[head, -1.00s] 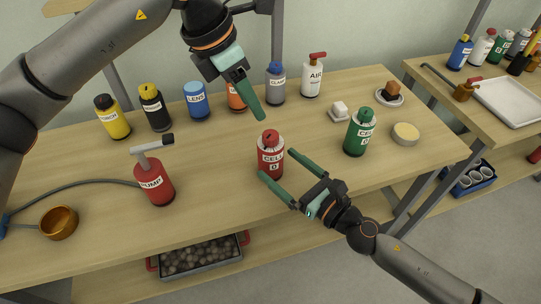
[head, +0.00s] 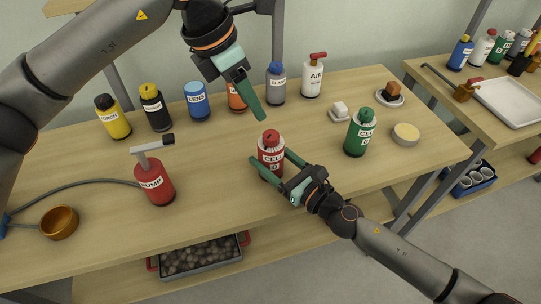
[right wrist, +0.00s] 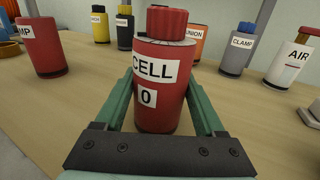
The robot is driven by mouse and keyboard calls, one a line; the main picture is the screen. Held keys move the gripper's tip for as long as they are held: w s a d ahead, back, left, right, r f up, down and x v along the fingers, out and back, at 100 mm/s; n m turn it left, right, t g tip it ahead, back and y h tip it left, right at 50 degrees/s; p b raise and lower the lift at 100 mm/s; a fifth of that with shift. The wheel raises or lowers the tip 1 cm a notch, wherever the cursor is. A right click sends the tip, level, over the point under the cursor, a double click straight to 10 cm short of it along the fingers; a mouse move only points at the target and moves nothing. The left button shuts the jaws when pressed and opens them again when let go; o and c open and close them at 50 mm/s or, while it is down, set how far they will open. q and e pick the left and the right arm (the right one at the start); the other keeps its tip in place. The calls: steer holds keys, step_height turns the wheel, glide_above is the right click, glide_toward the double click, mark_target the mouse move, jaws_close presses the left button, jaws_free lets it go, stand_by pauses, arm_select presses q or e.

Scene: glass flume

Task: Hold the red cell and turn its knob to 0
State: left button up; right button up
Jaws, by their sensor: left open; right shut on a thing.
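The red cell (head: 271,150) stands upright near the middle of the bench, a red bottle with a knob on top. In the right wrist view the red cell (right wrist: 160,85) shows a label reading CELL and 0, and its red knob (right wrist: 166,22) is at the top. My right gripper (head: 268,172) is shut on the red cell's body, one green finger on each side. My left gripper (head: 252,105) is open and empty, above the bench behind and to the left of the red cell. Its fingers overlap in this view. The knob's pointer is too small to read.
A green cell (head: 360,132) stands to the right, with a round cream disc (head: 405,134) beside it. A red pump bottle (head: 154,180) stands left. Several bottles line the back, including a white AIR bottle (head: 313,75). The bench front between pump and red cell is clear.

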mark_target(271, 135)
steer(key=c, duration=0.9)
arm_select(q)
steer(key=shift+o, duration=0.8)
steer(key=m, duration=0.4)
steer(key=shift+w+d+f+y, duration=0.15)
steer(key=shift+d+f+y, duration=0.05)
steer(key=shift+d+y, duration=0.15)
steer(key=m, duration=0.4)
steer(key=d+f+m+y, duration=0.1)
steer(key=m, duration=0.4)
steer(key=d+m, duration=0.1)
steer(key=m, duration=0.3)
steer(key=shift+w+f+t, duration=0.15)
steer(key=shift+w+t, duration=0.15)
steer(key=shift+w, duration=0.05)
steer(key=m, duration=0.4)
steer(key=shift+d+f+y, duration=0.15)
steer(key=shift+y, duration=0.2)
steer(key=m, duration=0.4)
steer(key=shift+w+d+f+m+y, duration=0.1)
steer(key=shift+w+d+m+y, duration=0.1)
steer(key=shift+d+m+y, duration=0.15)
steer(key=shift+f+m, duration=0.25)
steer(key=shift+f, duration=0.05)
steer(key=shift+s+x, duration=0.2)
steer(key=shift+x, duration=0.85)
steer(key=shift+s+x, duration=0.25)
steer(key=shift+x, duration=0.8)
steer(key=shift+s+x, duration=0.2)
steer(key=shift+x, duration=0.9)
